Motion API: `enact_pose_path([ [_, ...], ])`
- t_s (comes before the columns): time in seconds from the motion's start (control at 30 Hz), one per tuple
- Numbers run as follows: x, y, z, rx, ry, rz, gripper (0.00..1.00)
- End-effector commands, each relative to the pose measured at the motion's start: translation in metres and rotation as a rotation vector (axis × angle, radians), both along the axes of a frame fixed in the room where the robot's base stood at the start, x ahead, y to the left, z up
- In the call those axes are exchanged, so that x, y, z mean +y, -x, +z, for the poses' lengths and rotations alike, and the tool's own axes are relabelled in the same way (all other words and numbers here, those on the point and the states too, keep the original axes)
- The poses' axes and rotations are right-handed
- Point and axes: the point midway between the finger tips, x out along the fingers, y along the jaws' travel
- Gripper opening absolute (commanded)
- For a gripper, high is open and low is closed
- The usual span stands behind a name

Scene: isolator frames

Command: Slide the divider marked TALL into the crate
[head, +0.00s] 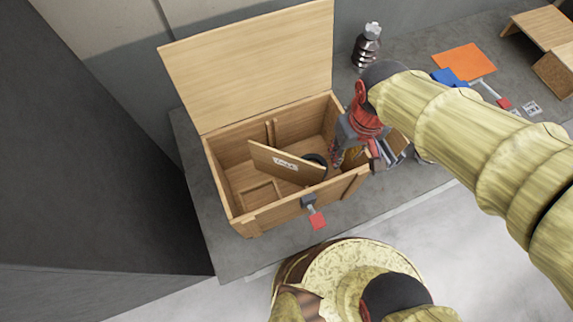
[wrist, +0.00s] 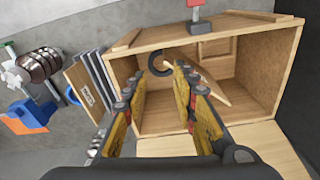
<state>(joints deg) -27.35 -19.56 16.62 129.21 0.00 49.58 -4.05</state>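The open wooden crate (head: 225,150) stands on the grey bench, and its wall also shows in the wrist view (wrist: 285,75). A labelled wooden divider (head: 262,157) leans askew inside it; its label is too small to read surely. In the wrist view this divider (wrist: 208,88) lies beyond the right finger. My gripper (head: 357,152) is over the crate's right end in the head view. Its yellow-padded fingers (wrist: 157,95) stand apart with nothing seen between them. More panels (head: 396,148) stand beside the crate; one bears a label in the wrist view (wrist: 88,95).
A dark ring (head: 316,160) lies inside the crate. The raised lid (head: 255,60) stands at the back. A red-tagged latch (head: 317,219) hangs on the front. An insulator (head: 367,48), orange sheet (head: 463,60) and blue item (head: 449,77) are on the bench.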

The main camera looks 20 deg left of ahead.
Motion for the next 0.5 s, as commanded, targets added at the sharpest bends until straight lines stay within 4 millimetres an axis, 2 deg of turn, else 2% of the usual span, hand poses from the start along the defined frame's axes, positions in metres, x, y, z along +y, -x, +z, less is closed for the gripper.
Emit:
enact_pose_path([
  [0.03, 0.019, -0.001, -0.013, 0.037, 0.022, 0.075, 0.28],
  [0.2, 0.074, -0.003, -0.061, 0.109, 0.07, 0.32, 0.28],
  [0.4, 0.126, -0.008, -0.116, 0.146, 0.096, 0.601, 0.28],
  [0.5, 0.145, -0.026, -0.133, 0.121, 0.084, 0.73, 0.28],
])
